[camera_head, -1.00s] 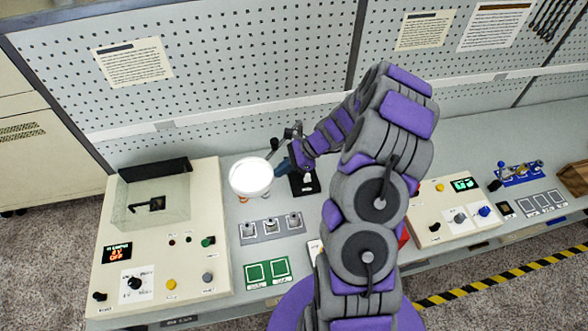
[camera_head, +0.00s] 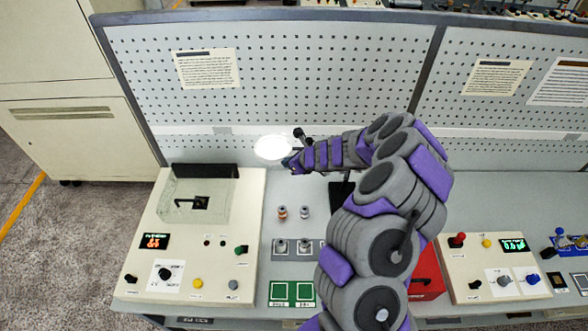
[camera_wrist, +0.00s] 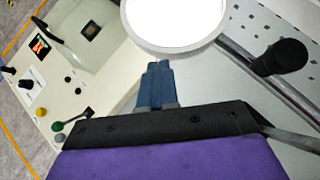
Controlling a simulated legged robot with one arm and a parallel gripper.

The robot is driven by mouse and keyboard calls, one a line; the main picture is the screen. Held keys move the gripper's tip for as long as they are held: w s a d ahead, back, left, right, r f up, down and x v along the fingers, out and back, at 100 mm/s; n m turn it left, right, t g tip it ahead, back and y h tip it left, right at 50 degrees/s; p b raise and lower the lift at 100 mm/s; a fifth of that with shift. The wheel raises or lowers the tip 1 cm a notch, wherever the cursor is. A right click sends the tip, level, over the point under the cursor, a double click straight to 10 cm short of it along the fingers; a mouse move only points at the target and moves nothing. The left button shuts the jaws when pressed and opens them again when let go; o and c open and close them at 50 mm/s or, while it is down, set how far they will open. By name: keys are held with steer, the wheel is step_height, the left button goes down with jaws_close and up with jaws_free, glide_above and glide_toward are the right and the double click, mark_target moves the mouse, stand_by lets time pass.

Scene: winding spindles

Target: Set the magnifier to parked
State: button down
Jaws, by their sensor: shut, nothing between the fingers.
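The magnifier (camera_head: 273,147) is a round, brightly lit white lens head on an arm with a dark knob (camera_head: 298,133). It is raised above the bench at the back, near the pegboard. In the wrist view the white lens (camera_wrist: 175,18) with its grey rim fills the top middle, and a dark knob (camera_wrist: 280,58) on a metal rod is at the right. My gripper (camera_head: 291,162) is at the right lower edge of the lens. In the wrist view its blue fingers (camera_wrist: 157,72) are together, just below the rim; I cannot tell whether they touch it.
A cream control box (camera_head: 160,260) with a clear cover stands left, another (camera_head: 480,290) right. Two small spindles (camera_head: 293,213), grey sockets (camera_head: 281,246) and green pads (camera_head: 291,293) are on the bench between. A red box (camera_head: 427,270) is partly behind my arm. The pegboard (camera_head: 330,60) closes the back.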

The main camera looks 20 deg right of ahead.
steer(key=shift+w+r, duration=0.1)
steer(key=shift+w, duration=0.7)
steer(key=shift+r, duration=0.1)
